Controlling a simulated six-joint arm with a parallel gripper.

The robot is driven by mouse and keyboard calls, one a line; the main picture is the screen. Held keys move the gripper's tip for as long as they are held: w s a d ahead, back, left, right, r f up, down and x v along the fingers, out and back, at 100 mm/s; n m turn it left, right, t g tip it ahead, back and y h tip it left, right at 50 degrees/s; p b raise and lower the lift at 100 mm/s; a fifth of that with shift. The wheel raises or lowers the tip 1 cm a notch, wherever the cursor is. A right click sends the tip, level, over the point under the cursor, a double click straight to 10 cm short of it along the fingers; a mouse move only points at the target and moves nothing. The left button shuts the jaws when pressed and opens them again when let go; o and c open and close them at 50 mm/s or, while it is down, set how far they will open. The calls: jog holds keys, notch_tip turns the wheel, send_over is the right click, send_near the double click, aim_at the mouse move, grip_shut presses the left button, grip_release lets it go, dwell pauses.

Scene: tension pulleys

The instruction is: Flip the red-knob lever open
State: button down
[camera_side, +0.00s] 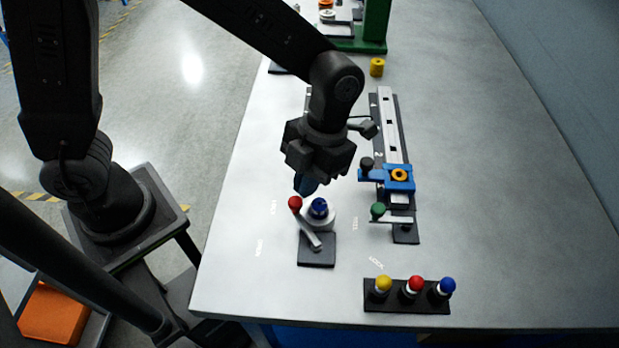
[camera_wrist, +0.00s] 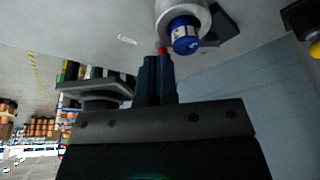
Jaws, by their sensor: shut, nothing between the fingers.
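The red-knob lever is in the side view, its red knob (camera_side: 295,203) at the upper left end of a light grey arm (camera_side: 312,236). The arm slants down to the right over a black base plate (camera_side: 317,255). A grey cylinder with a blue top (camera_side: 319,207) stands beside the knob; it also shows in the wrist view (camera_wrist: 186,36). My gripper (camera_side: 305,186) is shut and empty, just above and behind the knob. In the wrist view its fingertips (camera_wrist: 158,57) are together, and a bit of red (camera_wrist: 162,50) shows just past them. I cannot tell whether they touch the knob.
A green-knob lever (camera_side: 378,211) stands to the right. Behind it is a rail (camera_side: 390,125) with a blue slider (camera_side: 399,179). A black block (camera_side: 407,301) with yellow, red and blue knobs sits at the front. A yellow cylinder (camera_side: 377,67) stands farther back. The table's right side is clear.

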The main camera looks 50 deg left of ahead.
jog(key=shift+s+a+n, duration=0.15)
jog(key=shift+s+n, duration=0.1)
jog(key=shift+n, duration=0.45)
jog(key=shift+s+n+h, duration=0.1)
jog(key=shift+n+h, duration=0.2)
